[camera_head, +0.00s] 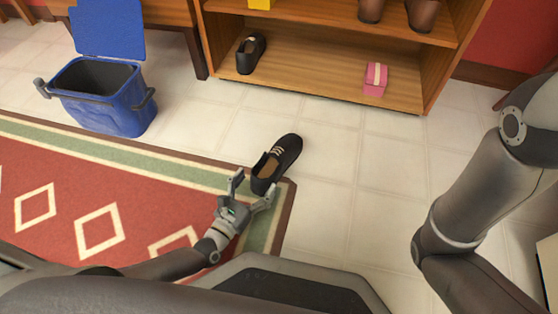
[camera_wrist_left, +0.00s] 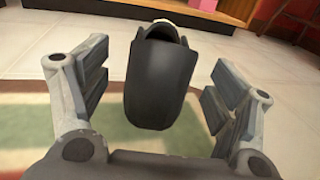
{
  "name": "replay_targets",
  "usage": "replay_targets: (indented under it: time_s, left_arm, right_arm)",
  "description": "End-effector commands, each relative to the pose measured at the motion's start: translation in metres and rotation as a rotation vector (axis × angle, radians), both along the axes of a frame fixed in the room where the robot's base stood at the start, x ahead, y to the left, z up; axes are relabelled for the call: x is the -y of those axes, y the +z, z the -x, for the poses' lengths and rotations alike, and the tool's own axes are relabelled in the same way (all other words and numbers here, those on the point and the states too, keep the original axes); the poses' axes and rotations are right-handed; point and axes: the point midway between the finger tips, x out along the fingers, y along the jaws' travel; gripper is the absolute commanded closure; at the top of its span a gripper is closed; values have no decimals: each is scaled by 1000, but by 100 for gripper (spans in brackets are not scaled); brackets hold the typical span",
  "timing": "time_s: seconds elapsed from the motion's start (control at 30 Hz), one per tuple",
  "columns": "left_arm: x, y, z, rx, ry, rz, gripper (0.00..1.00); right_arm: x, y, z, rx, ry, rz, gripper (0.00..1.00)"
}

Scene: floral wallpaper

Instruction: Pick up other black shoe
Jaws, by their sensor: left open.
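A black shoe (camera_head: 279,163) lies at the corner of the rug, its heel toward my left gripper and its toe pointing to the shelf. My left gripper (camera_head: 252,188) is open at the heel end. In the left wrist view the shoe (camera_wrist_left: 158,88) stands between the two open fingers (camera_wrist_left: 150,100), with visible gaps on both sides. Another black shoe (camera_head: 250,54) sits on the lower level of the wooden shelf at its left. My right arm shows at the right, but its gripper is out of view.
The wooden shelf (camera_head: 310,80) also holds a pink box (camera_head: 375,79) and brown pots (camera_head: 422,14). A blue bin (camera_head: 108,107) with its lid up stands at the left. The red rug (camera_head: 65,170) lies below it. Tile floor (camera_head: 340,150) is clear right of the shoe.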

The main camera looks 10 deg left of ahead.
Motion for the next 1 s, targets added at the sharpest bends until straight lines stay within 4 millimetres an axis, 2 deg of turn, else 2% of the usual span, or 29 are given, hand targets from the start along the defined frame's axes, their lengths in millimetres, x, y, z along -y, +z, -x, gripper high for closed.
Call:
replay_targets:
  time_s: [0.03, 0.1, 0.3, 0.57, 0.67, 1.0]
  left_arm:
    - [3, -6, -7, 4, 1, 3, 18]
    - [6, -8, -15, 4, 0, 2, 18]
    - [12, -7, -36, 3, 1, 1, 18]
    - [13, -5, -39, 1, 0, 0, 18]
    - [13, -5, -38, 1, 0, 0, 28]
    - [13, -5, -38, 1, 0, 0, 72]
  right_arm:
    - [0, -11, 0, 0, 0, 0, 60]
    - [0, -18, 0, 0, 0, 0, 60]
    - [0, -27, 0, 0, 0, 0, 60]
    - [0, -26, 0, 0, 0, 1, 60]
    - [0, -26, 0, 0, 0, 1, 60]
    - [0, -27, 0, -1, -1, 1, 60]
